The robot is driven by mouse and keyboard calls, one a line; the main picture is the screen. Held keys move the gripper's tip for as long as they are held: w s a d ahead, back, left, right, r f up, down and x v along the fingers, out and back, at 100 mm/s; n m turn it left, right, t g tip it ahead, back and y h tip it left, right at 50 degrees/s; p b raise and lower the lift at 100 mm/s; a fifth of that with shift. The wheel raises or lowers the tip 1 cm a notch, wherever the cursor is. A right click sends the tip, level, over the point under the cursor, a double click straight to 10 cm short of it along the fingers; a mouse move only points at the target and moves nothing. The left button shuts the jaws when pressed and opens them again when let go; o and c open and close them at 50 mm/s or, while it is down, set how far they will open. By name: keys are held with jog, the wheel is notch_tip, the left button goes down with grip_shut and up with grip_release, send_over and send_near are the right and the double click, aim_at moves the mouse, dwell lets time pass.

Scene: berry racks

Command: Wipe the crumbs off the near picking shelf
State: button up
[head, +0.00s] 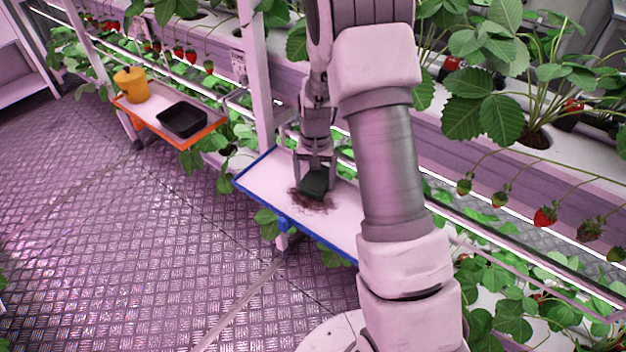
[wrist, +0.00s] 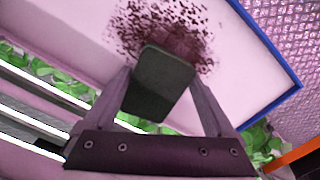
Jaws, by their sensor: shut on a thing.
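The near picking shelf (head: 262,172) is a pale board with a blue rim, in the middle of the head view. A patch of dark brown crumbs (head: 308,201) lies on it, and the crumbs also show in the wrist view (wrist: 185,22). My gripper (head: 316,174) is over the shelf, shut on a dark green-black block, likely a sponge (head: 315,184). In the wrist view the block (wrist: 162,72) sits between the two fingers, at the edge of the crumbs. Whether it touches the shelf I cannot tell. My arm hides the shelf's right part.
A white post (head: 257,90) stands behind the near shelf. Strawberry plants (head: 500,85) hang along the racks. The metal floor (head: 130,230) is clear.

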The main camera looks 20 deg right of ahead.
jog(key=r+p, duration=0.1)
jog(key=d+r+p, duration=0.1)
jog(key=r, duration=0.1)
jog(key=w+d+r, duration=0.1)
jog(key=shift+w+r+p, duration=0.1)
jog(key=shift+r+p, duration=0.2)
jog(key=shift+p, duration=0.1)
grip_shut()
jog(key=shift+a+r+p, duration=0.1)
jog(key=shift+r+p, duration=0.5)
jog(key=shift+r, duration=0.1)
jog(key=shift+a+r, duration=0.2)
jog(key=shift+r, duration=0.05)
jog(key=shift+a+r, duration=0.1)
jog(key=shift+r+p, duration=1.15)
jog(key=shift+r, duration=0.2)
jog(key=shift+s, duration=0.2)
jog(key=shift+f, duration=0.1)
jog(key=shift+s, duration=0.1)
